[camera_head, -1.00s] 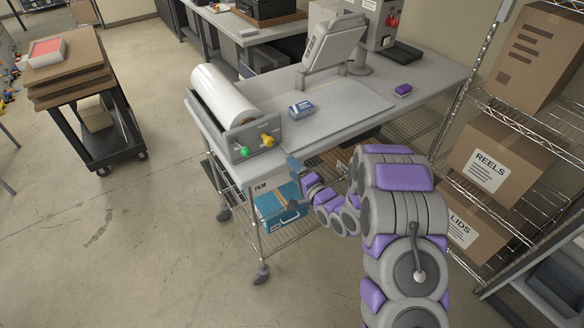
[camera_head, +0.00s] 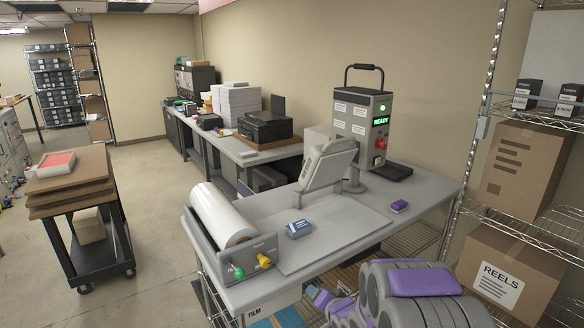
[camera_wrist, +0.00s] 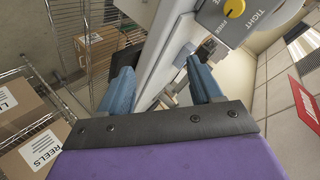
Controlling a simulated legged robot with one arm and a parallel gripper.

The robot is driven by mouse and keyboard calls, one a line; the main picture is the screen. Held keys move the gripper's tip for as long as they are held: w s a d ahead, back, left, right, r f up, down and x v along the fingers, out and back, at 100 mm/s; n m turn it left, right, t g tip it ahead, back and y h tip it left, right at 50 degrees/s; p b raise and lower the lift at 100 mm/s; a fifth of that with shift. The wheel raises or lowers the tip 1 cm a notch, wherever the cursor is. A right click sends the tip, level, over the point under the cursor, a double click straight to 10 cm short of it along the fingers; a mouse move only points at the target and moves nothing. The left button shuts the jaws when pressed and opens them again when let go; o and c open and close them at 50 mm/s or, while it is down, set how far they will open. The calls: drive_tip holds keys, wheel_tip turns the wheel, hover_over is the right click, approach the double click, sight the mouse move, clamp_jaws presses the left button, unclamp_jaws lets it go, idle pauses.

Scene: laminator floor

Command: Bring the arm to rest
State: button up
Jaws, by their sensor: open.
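My gripper (camera_wrist: 162,78) shows in the wrist view with its two blue fingers spread apart and nothing between them. Beyond the fingers is a pale table edge and a panel with a yellow knob (camera_wrist: 235,8) marked TIGHT and FREE. In the head view my arm, grey with purple pads, is folded low at the bottom right, in front of the worktable (camera_head: 345,255). The gripper end is low by the table's front edge and its fingers are hard to make out there.
A wire rack with cartons (camera_head: 507,272) stands close on the right. A cart (camera_head: 85,240) stands left; floor between is clear.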

drive_tip(key=s+d+r+n+g+h+b, duration=0.2)
drive_tip(key=s+d+g+h+b, duration=0.15)
drive_tip(key=s+d, duration=0.4)
drive_tip(key=s+a+r+n+g+b, duration=0.1)
drive_tip(key=s+g, duration=0.3)
drive_tip(key=s, duration=1.5)
drive_tip(key=s+a+r+n+g+b, duration=0.1)
drive_tip(key=s+n+g+b, duration=0.2)
drive_tip(key=s, duration=1.7)
drive_tip(key=shift+s+r+g+b, duration=0.2)
drive_tip(key=shift+g+b, duration=0.4)
drive_tip(key=shift+g, duration=0.65)
drive_tip(key=shift+c, duration=0.4)
